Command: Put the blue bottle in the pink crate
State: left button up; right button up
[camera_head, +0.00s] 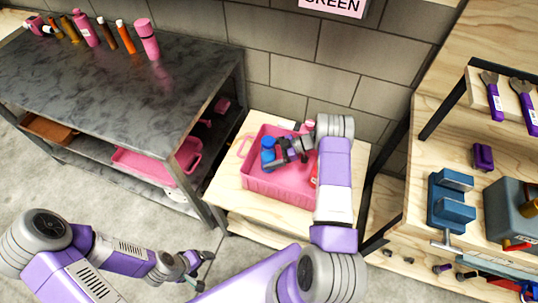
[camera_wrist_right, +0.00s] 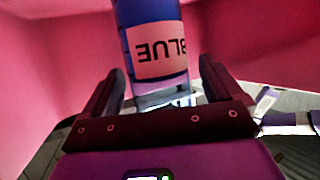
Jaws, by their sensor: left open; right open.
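The pink crate (camera_head: 268,187) stands on a low wooden table. The blue bottle (camera_head: 268,154) is inside it, partly hidden by my right gripper (camera_head: 283,150). In the right wrist view, the bottle (camera_wrist_right: 155,40) shows its label "BLUE" upside down, with pink crate walls on both sides. The fingers of the right gripper (camera_wrist_right: 160,90) are open on either side of the bottle's near end. I cannot tell whether the bottle rests on the crate floor. My left gripper (camera_head: 198,267) is open and empty, low over the floor at the lower left.
A dark table (camera_head: 110,85) at the left holds several pink and orange bottles and tools along its back edge; a pink tray (camera_head: 135,163) is on its lower shelf. A wooden workbench (camera_head: 430,220) with a blue vise (camera_head: 450,200) stands at the right. A block wall is behind the crate.

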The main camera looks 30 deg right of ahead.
jog(key=p+v, duration=0.1)
jog(key=v, duration=1)
jog(key=shift+s+d+p, duration=0.15)
jog(key=shift+d+p, duration=0.2)
jog(key=shift+r, duration=0.1)
